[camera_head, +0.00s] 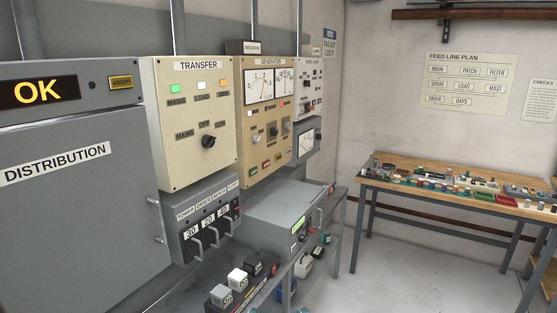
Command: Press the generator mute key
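The cream GENERATOR panel (262,116) is on the left wall, right of the TRANSFER panel. It has two white dial meters (260,84) at the top and several knobs in the middle. A row of small coloured keys (266,164) lies along its lower edge. Their lettering is too small to read, so I cannot tell which one is the mute key. Neither of my grippers shows in the head view.
The TRANSFER panel (180,110) and the grey DISTRIBUTION cabinet (70,220) with an OK display stand at the left. A grey box (280,208) sits on a shelf below the generator panel. A wooden bench (400,172) with several parts is at the right. Floor between is clear.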

